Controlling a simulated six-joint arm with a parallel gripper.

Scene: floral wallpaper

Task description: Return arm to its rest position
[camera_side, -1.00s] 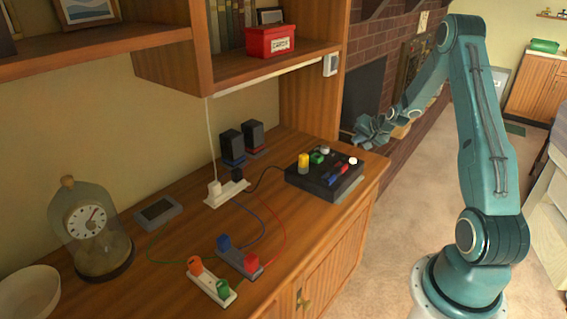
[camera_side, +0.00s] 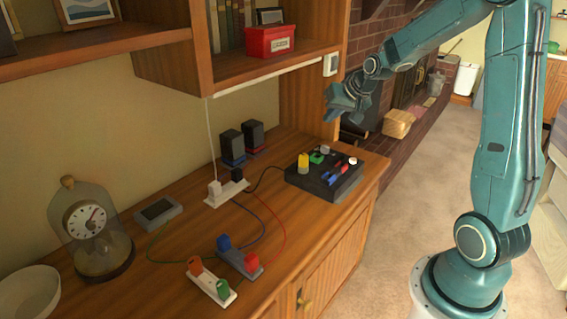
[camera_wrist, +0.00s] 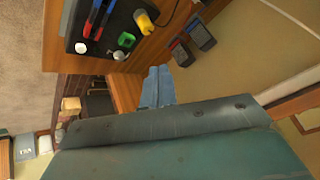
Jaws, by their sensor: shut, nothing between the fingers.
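My gripper (camera_side: 343,103) is at the end of my teal arm, in the air above and behind the right end of the wooden cabinet top in the side view. Its fingers are together with nothing between them, and it touches nothing that I can see. In the wrist view the closed fingers (camera_wrist: 158,86) show as a blue-grey block at the middle.
A black box (camera_side: 325,180) with coloured parts sits on the cabinet's right end, below my gripper. Power strips (camera_side: 226,192), cables, speakers (camera_side: 232,146) and a domed clock (camera_side: 90,225) stand further left. A shelf with a red box (camera_side: 270,42) overhangs. Open floor lies right.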

